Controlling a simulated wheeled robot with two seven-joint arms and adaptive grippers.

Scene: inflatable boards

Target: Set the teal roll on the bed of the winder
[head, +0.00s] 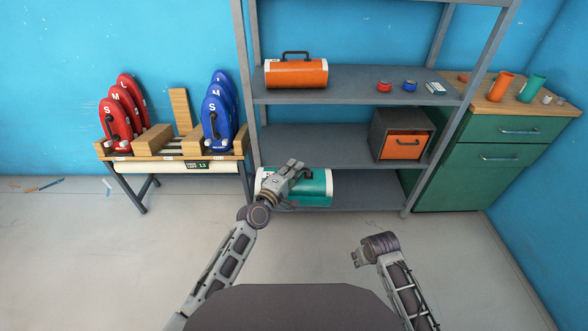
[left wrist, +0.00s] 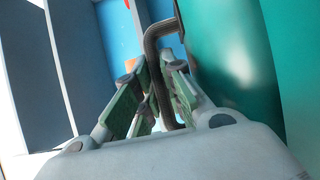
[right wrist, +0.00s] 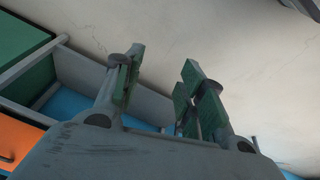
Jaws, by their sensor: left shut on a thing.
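The teal roll (head: 318,186) lies on the bottom shelf of the grey rack, a white band at its left end. My left gripper (head: 293,167) is in front of it, hiding part of it. In the left wrist view, my left gripper (left wrist: 160,80) is shut on the roll's dark handle (left wrist: 153,45), beside the teal surface (left wrist: 220,50). My right gripper (head: 358,259) is over the floor, away from the rack. In the right wrist view, my right gripper (right wrist: 163,62) has its fingers apart and nothing between them. I cannot make out a winder for certain.
The grey rack (head: 350,85) also holds an orange roll (head: 297,74) and an orange-fronted box (head: 404,147). A bench (head: 172,152) with red boards (head: 115,128) and blue boards (head: 217,128) stands left. A green cabinet (head: 490,170) stands right. Floor in front is clear.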

